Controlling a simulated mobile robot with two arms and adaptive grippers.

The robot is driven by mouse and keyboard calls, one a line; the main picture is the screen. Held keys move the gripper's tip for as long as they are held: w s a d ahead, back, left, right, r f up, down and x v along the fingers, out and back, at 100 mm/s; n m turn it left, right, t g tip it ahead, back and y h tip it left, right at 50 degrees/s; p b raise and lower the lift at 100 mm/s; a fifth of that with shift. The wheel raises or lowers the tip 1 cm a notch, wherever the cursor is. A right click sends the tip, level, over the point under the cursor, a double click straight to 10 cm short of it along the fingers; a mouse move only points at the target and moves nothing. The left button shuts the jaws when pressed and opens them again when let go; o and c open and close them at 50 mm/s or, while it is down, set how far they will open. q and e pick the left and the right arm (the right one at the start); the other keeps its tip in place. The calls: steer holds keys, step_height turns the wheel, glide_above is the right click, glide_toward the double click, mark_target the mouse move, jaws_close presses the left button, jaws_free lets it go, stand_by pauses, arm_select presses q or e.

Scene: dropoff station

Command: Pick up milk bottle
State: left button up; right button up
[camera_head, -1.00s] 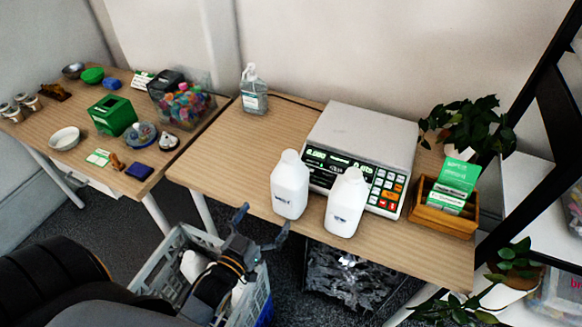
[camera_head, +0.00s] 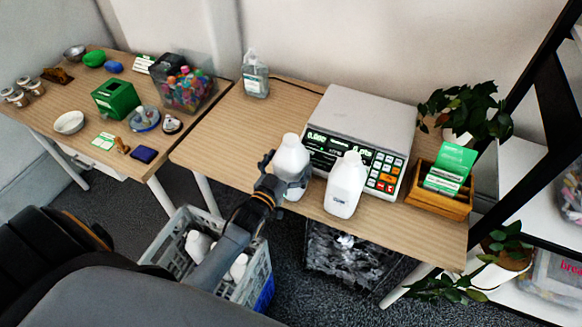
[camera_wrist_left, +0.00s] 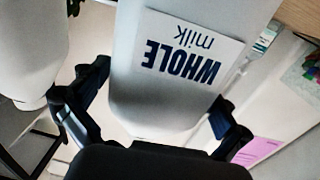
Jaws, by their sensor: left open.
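Two white milk bottles stand upright on the wooden table in front of the scale. My left gripper (camera_head: 285,172) is open, with its fingers around the left milk bottle (camera_head: 293,155) at mid-height. In the left wrist view that bottle (camera_wrist_left: 180,90), labelled "WHOLE milk", stands between the open fingers of the gripper (camera_wrist_left: 155,115). I cannot tell whether a finger touches it. The right milk bottle (camera_head: 345,186) stands close beside it, and part of a white bottle (camera_wrist_left: 32,50) shows at the left of the wrist view. My right gripper is not in view.
A scale (camera_head: 365,125) stands right behind the bottles. A wooden box with green cards (camera_head: 440,195) is at the right, and a sanitizer bottle (camera_head: 255,75) at the back left. A grey crate (camera_head: 265,262) holding white bottles stands on the floor below my left arm.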

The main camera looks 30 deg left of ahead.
arm_select(q)
steer(key=shift+w, duration=0.2)
steer(key=shift+s, duration=0.1)
steer(key=c, duration=0.9)
steer(key=shift+c, duration=0.2)
steer(key=shift+r, duration=0.1)
